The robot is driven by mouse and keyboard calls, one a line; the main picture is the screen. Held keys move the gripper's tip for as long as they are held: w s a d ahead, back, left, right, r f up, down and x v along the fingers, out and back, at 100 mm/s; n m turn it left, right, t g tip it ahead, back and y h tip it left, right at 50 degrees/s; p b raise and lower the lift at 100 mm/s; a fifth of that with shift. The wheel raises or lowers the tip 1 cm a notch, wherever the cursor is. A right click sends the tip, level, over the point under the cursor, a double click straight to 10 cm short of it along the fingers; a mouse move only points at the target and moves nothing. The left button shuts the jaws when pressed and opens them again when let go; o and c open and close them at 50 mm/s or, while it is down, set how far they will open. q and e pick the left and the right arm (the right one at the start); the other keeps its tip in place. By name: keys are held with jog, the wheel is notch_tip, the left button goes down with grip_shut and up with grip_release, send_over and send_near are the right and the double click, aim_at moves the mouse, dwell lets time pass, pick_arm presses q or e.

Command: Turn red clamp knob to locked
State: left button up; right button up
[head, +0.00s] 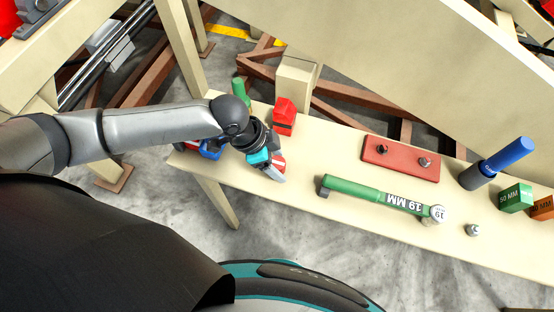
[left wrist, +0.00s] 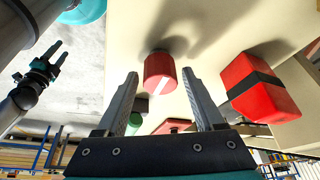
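The red clamp knob (left wrist: 160,74) is a short red cylinder with a white stripe on its face, in the middle of the left wrist view. The stripe runs slantwise there. In the head view a bit of red that looks like the knob (head: 279,160) shows beside the fingers, mostly hidden. My left gripper (left wrist: 160,88) is open, with one finger on each side of the knob and gaps visible; I cannot tell how deep they reach. In the head view my left gripper (head: 277,174) is over the bench. My right gripper (left wrist: 36,60) shows open and empty at the left wrist view's left.
A red block with a black band (head: 284,117) stands close by; it also shows in the left wrist view (left wrist: 260,85). On the bench (head: 330,160) are a green cylinder (head: 240,88), a red plate (head: 400,160), a green torque wrench (head: 360,192) and a blue-handled tool (head: 508,154).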

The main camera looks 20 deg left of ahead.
pick_arm(q)
grip_shut()
dwell(0.3)
jog(key=shift+m, duration=0.3)
jog(key=shift+m+g+p, duration=0.45)
jog(key=shift+m+g, duration=0.05)
jog(key=shift+m, duration=0.5)
jog(key=m+g, duration=0.1)
jog(key=m, duration=0.2)
jog(key=shift+w+h, duration=0.1)
jog(key=shift+h, duration=0.2)
jog(key=m+g+b, duration=0.1)
jog(key=m, duration=0.2)
jog(key=m+g+y, duration=0.1)
jog(key=m, duration=0.2)
jog(key=shift+m+g+b, duration=0.3)
jog(key=shift+m+b, duration=0.1)
jog(key=m, duration=0.2)
jog(key=m+g+y+b, duration=0.1)
jog(key=m, duration=0.2)
jog(key=shift+m+y, duration=0.3)
